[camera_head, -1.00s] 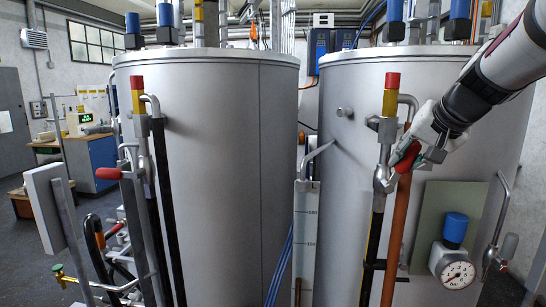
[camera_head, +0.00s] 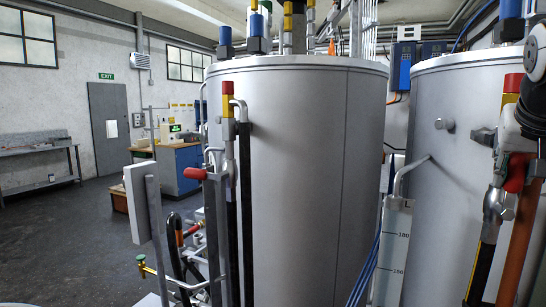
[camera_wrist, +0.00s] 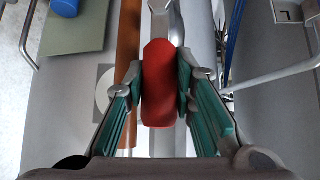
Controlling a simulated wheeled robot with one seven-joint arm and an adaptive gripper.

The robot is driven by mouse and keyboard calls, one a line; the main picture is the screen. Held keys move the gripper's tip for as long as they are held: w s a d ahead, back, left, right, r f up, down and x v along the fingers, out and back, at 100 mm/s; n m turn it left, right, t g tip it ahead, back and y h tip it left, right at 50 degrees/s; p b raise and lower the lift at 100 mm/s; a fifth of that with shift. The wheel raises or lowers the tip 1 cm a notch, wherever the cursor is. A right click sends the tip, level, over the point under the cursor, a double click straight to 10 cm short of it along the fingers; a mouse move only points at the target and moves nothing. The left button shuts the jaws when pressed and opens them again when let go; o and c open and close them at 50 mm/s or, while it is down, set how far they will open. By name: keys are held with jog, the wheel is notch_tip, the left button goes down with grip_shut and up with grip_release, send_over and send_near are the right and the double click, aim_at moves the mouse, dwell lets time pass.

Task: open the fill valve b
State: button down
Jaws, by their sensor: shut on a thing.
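A valve with a red lever handle (camera_head: 515,172) is on the pipe in front of the right tank, near the right edge of the head view. My gripper (camera_wrist: 160,88) is shut on this red handle, which also shows in the wrist view (camera_wrist: 158,75) between the teal finger pads. The handle's far end joins a grey metal lever above it in the wrist view. In the head view my arm and gripper are mostly cut off by the right edge. A second red-handled valve (camera_head: 193,174) is on the pipe at the left tank. No label b is readable.
The large left tank (camera_head: 300,180) fills the middle, and the right tank (camera_head: 425,220) stands beside it. A gauge marked L (camera_head: 396,240) is between them. In the wrist view an orange pipe (camera_wrist: 129,40) runs close beside the handle. Open floor (camera_head: 75,240) lies at left.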

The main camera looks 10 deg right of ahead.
jog(key=shift+f, duration=0.15)
jog(key=c, duration=1.3)
grip_release()
jog(key=shift+a, duration=0.1)
jog(key=v, duration=1.2)
